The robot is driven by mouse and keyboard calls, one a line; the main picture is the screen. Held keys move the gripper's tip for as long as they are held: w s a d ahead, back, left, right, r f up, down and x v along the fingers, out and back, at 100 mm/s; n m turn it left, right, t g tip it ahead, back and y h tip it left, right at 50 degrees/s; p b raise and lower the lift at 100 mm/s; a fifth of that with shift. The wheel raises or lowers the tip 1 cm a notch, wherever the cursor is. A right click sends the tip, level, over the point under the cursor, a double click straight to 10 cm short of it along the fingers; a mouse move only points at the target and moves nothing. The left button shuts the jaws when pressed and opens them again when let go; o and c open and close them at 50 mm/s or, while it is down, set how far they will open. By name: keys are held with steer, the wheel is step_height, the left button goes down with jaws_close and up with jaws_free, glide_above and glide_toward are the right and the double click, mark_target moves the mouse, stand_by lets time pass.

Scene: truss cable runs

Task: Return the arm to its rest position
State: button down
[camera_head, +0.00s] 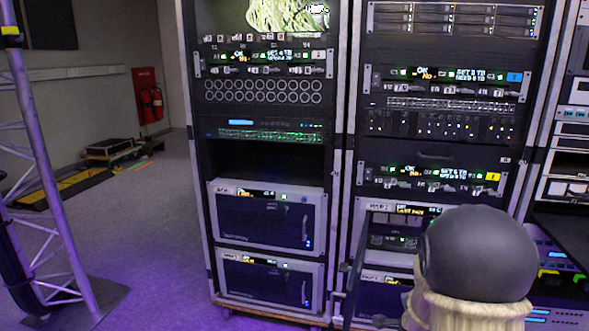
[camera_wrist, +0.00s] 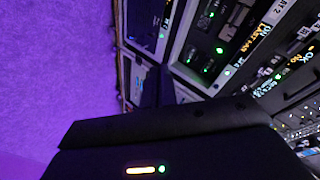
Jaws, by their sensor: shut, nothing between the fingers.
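My gripper (camera_wrist: 165,122) shows as a dark body across the bottom of the wrist view, with an orange light bar and a green dot. It is shut, with nothing seen in it; its fingertips are not clearly visible. In the head view my arm's rounded dark grey and cream link fills the lower right and hides the lower part of the right rack (camera_head: 345,150). The gripper itself does not show there. In the wrist view rack units (camera_wrist: 205,45) are close beyond the gripper, tilted in the picture.
The left rack (camera_head: 197,150) holds closed-front units. A lower unit (camera_head: 400,240) in the right rack has its dark front door (camera_head: 354,265) swung open. A truss post (camera_head: 45,160) stands at left. Purple-lit floor (camera_head: 150,230) is clear between post and racks.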

steer(key=s+a+r+n+g+y+p, duration=0.3)
steer(key=s+a+n+g, duration=0.1)
steer(key=s+a+n, duration=0.45)
steer(key=s+a+r+n+g+y+p, duration=0.2)
steer(key=s+a+r+n+g, duration=0.1)
steer(key=s+a+n, duration=0.6)
steer(key=w+p+v, duration=0.2)
steer(key=p+v, duration=1)
steer(key=w+d+r+p+v, duration=0.1)
steer(key=w+p+v, duration=0.2)
steer(key=p+v, duration=0.9)
steer(key=w+d+r+p+v, duration=0.1)
steer(key=w+p+v, duration=0.2)
steer(key=p+v, duration=0.9)
steer(key=shift+d+r+p, duration=0.2)
steer(key=shift+d+p, duration=0.05)
steer(key=shift+p, duration=0.8)
steer(key=shift+m, duration=0.25)
